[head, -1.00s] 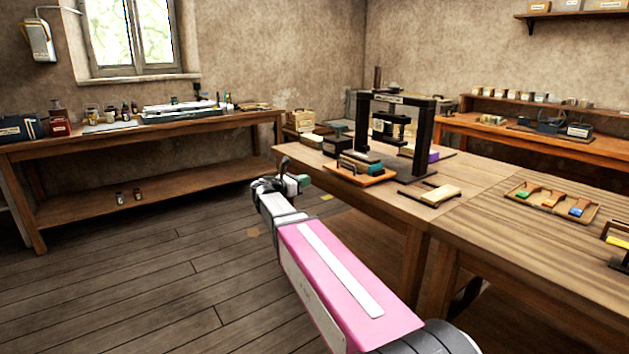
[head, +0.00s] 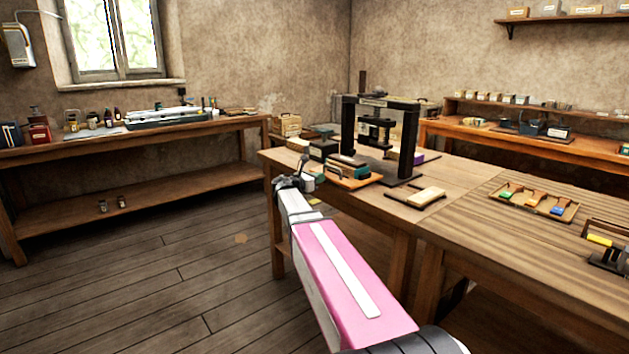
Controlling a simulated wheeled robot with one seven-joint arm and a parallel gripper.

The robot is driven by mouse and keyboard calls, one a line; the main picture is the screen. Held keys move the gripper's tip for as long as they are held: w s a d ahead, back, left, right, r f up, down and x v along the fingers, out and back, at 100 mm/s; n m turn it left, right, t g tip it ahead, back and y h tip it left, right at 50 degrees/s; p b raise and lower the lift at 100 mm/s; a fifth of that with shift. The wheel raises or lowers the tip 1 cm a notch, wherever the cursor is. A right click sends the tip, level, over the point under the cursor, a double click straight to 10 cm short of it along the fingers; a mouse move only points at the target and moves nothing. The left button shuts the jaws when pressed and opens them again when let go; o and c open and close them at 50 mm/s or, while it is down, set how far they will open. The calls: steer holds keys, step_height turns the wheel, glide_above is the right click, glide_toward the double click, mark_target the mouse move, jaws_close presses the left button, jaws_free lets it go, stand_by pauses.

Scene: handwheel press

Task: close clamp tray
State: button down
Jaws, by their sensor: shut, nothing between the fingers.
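The black press frame (head: 404,142) stands upright on the wooden table. In front of it, near the table's left edge, is a low orange-brown tray (head: 362,182), which looks like the clamp tray. It carries a teal and brown block (head: 343,165) and sits out to the left of the frame. My gripper (head: 311,180) is just left of the tray at about the table edge, shut and empty. Its fingertips are small and partly hidden by the wrist. I cannot tell whether they touch the tray.
A pale block on a dark holder (head: 427,197) lies right of the tray. A shallow tray with coloured pieces (head: 535,203) is farther right on the table. A dark box (head: 322,149) stands behind the clamp tray. The floor to the left is open, up to a long workbench (head: 140,190).

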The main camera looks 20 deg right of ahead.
mark_target(327, 174)
steer(key=shift+d, duration=0.1)
steer(key=x, duration=0.4)
steer(key=shift+w+d, duration=0.1)
steer(key=shift+d, duration=0.05)
stand_by(0.4)
